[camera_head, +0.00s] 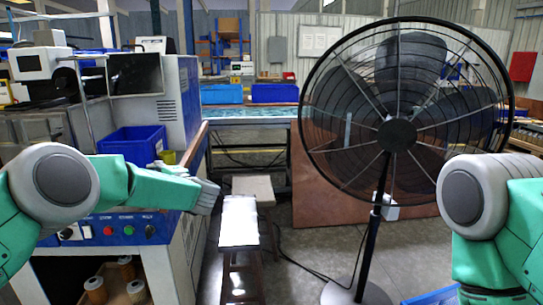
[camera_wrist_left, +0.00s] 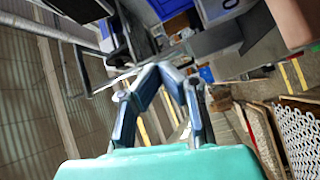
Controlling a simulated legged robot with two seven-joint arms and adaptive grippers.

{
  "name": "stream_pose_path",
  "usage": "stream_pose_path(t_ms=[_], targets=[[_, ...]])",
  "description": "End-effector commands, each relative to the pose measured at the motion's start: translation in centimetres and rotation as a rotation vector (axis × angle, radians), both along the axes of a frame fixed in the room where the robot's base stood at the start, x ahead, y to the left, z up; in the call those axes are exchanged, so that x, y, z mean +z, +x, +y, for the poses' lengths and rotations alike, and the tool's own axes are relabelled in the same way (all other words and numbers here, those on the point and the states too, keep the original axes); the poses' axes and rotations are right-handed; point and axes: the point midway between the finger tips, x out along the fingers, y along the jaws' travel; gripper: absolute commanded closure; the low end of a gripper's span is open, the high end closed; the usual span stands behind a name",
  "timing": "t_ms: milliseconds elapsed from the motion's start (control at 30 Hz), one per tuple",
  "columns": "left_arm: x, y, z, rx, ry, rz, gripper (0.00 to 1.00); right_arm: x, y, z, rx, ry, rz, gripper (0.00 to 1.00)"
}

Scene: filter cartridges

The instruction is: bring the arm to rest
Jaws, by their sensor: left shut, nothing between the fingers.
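My left arm comes in from the left in the head view, green and grey, with its forearm held about level. My left gripper (camera_head: 208,196) is at its end, in front of the machine's side and near a small stool. In the left wrist view the fingers of my left gripper (camera_wrist_left: 163,70) meet at their tips, and nothing is seen between them. My right arm (camera_head: 490,205) shows at the right edge, bent downward. Its gripper is out of view.
A machine with a control panel (camera_head: 118,229) stands at left, with a blue bin (camera_head: 132,146) on it. A stool (camera_head: 239,222) stands at centre. A large black fan (camera_head: 398,133) stands before my right arm. Bare floor (camera_head: 305,260) lies between stool and fan.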

Motion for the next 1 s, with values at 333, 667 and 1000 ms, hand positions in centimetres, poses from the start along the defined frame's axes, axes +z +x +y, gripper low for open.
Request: stream_pose_path(t_ms=[333,667,1000], targets=[[-12.6,-3.1,-7.0,-0.41,0.247,0.402,1.0,0.0,0.0,0.0,-0.001,-0.001,0.0,1.0],[-30.0,-20.1,-10.6,-0.962,0.478,1.029,1.0,0.0,0.0,0.0,-0.001,0.0,0.0,1.0],[-36.4,-44.4,-7.7,-1.432,0.503,1.604,1.0,0.0,0.0,0.0,-0.001,0.0,0.0,1.0]])
